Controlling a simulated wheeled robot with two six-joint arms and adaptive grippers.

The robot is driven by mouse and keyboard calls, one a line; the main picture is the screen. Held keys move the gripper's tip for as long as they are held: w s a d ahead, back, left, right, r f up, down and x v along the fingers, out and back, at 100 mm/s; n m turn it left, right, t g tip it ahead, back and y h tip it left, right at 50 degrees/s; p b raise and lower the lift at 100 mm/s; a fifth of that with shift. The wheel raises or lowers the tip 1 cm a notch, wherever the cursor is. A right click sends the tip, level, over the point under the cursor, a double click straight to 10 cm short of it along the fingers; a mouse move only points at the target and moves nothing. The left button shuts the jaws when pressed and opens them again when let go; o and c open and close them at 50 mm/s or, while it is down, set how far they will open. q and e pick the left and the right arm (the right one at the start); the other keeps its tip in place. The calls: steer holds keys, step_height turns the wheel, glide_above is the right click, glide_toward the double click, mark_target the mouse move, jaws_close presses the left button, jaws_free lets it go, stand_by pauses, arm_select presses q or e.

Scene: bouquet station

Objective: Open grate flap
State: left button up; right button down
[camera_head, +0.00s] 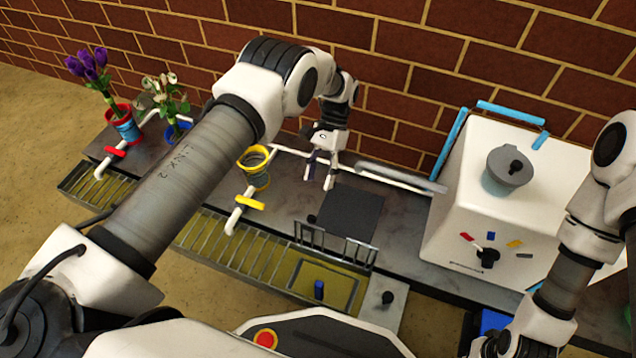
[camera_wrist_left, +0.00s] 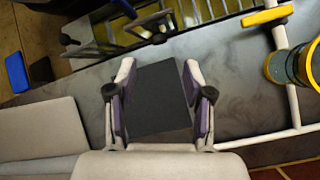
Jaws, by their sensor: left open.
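The grate flap (camera_head: 335,243) is a short barred metal section at the counter's front edge. It appears to stand up from the row of grating, behind a yellow-floored opening with a dark rectangular frame (camera_head: 325,283). Its bars also show at the top of the left wrist view (camera_wrist_left: 125,22). My left gripper (camera_head: 320,182) is open and empty above the counter, behind the flap and apart from it. In the left wrist view its two fingers (camera_wrist_left: 158,85) are spread over a dark square pad (camera_wrist_left: 158,105). My right arm shows at the right, but its gripper is out of view.
Flat grating (camera_head: 210,235) runs along the counter's front. A yellow-handled pipe (camera_head: 248,203), a yellow-rimmed pot (camera_head: 254,168) and a white pipe lie near my left gripper. A white box with a grey lidded pot (camera_head: 508,170) stands right. Flower pots (camera_head: 125,125) stand left.

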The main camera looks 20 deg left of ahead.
arm_select(q)
steer(key=shift+w, duration=0.1)
steer(key=c, duration=0.5)
steer(key=f+n+t, duration=0.1)
steer(key=w+f+n+t, duration=0.1)
steer(key=f+n, duration=0.1)
steer(key=shift+w+d+p, duration=0.1)
steer(key=shift+d+p, duration=0.05)
steer(key=shift+p, duration=0.25)
jaws_close()
step_height(320, 180, up, 5)
steer(key=w+n+t+p, duration=0.1)
steer(key=n+t+p, duration=0.1)
steer(key=t+p, duration=0.1)
steer(key=s+f+b, duration=0.6)
steer(key=f, duration=0.3)
steer(key=shift+s+f+g+b, duration=0.25)
steer(key=shift+f+g+b, duration=0.05)
steer(key=shift+f+b, duration=0.1)
